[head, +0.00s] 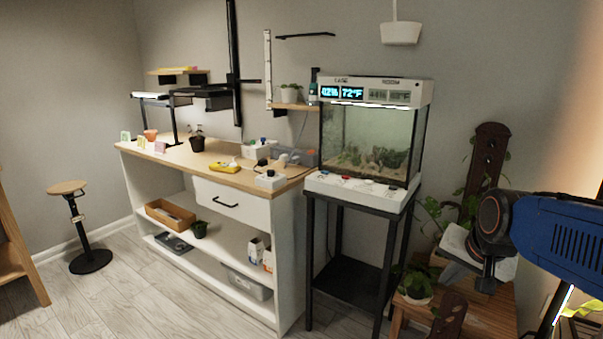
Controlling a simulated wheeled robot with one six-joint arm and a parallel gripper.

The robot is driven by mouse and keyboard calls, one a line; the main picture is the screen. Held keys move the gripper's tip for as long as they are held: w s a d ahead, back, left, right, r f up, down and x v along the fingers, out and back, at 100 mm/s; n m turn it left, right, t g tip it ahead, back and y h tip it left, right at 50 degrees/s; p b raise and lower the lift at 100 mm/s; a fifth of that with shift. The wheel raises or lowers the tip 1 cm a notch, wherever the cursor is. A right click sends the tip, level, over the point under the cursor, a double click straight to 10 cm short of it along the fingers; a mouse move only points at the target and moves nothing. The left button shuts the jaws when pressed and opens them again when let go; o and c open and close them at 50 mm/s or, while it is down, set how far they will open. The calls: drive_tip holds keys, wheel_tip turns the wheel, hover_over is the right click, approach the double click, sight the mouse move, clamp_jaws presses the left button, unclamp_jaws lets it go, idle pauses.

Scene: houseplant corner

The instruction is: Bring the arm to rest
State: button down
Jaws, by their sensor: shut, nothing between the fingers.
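My arm comes in from the right edge, with a blue link and a dark round joint. My gripper (487,280) is at its end, pointing down, small and partly dark. It is shut and holds nothing. It hangs in front of the wooden stand at the lower right, near the leafy plants there. I cannot tell whether it touches anything.
A glass tank (372,140) stands on a black stand (345,268) left of my arm. A potted plant (414,284) sits on a low wooden stand (488,318) below my gripper. A workbench (225,166) with small items runs left. The floor (120,290) is clear at front left.

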drive_tip(key=s+a+f+n, duration=0.2)
drive_tip(key=s+n, duration=0.1)
drive_tip(key=s, duration=0.4)
drive_tip(key=s+a+f+n+g, duration=0.1)
drive_tip(key=s+f+n, duration=0.1)
drive_tip(key=s+n, duration=0.2)
drive_tip(key=shift+s+a, duration=0.35)
drive_tip(key=shift+s, duration=1.55)
